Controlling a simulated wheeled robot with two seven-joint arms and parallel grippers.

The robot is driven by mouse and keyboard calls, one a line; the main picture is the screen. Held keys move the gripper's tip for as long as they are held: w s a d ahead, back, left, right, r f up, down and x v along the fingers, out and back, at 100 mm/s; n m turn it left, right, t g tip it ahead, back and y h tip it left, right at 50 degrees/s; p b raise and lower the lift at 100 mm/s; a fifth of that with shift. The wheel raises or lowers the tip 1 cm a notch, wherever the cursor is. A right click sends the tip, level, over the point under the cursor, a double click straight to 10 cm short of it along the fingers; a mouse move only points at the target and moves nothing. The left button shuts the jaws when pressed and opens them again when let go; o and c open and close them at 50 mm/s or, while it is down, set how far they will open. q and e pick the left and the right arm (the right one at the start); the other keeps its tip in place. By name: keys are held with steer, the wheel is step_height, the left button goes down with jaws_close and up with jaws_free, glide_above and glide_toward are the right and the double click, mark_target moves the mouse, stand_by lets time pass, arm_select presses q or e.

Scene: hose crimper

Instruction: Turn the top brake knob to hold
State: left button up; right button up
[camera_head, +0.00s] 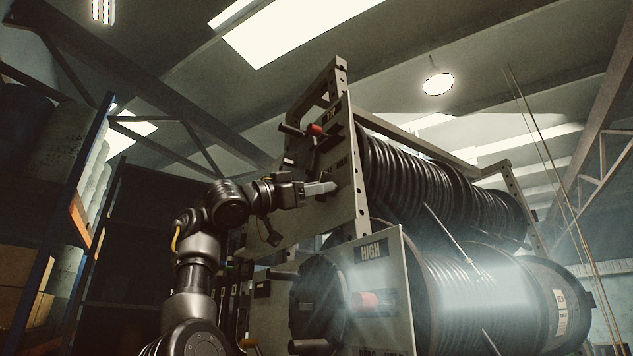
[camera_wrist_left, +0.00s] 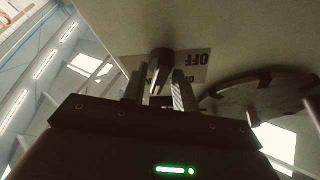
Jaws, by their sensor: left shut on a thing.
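The top reel's grey side panel (camera_head: 341,206) carries a small label (camera_head: 342,162) that is too small to read surely. In the left wrist view a dark knob (camera_wrist_left: 161,66) sticks out of the panel, beside a label (camera_wrist_left: 197,62) that reads "OFF" upside down. My left gripper (camera_head: 330,187) is at this panel, just below the small label. In the left wrist view its fingers (camera_wrist_left: 160,88) are on both sides of the knob and shut on it. The knob's setting cannot be told. My right gripper is not in view.
A red-ended crank handle (camera_head: 316,129) sticks out from the top panel, above my left gripper. Coiled black hose (camera_head: 430,185) lies behind the panel. Shelving (camera_head: 60,230) is at the left.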

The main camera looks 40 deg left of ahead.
arm_select(q)
steer(key=shift+r+m+p, duration=0.1)
steer(key=shift+m+p, duration=0.25)
steer(key=shift+m, duration=0.35)
steer(key=shift+g+h, duration=0.3)
steer(key=o, duration=0.6)
steer(key=b+v, duration=0.5)
steer(key=v, duration=0.5)
steer(key=shift+s+a+f+b, duration=0.2)
steer(key=shift+s+f+b, duration=0.05)
steer(key=shift+b, duration=0.05)
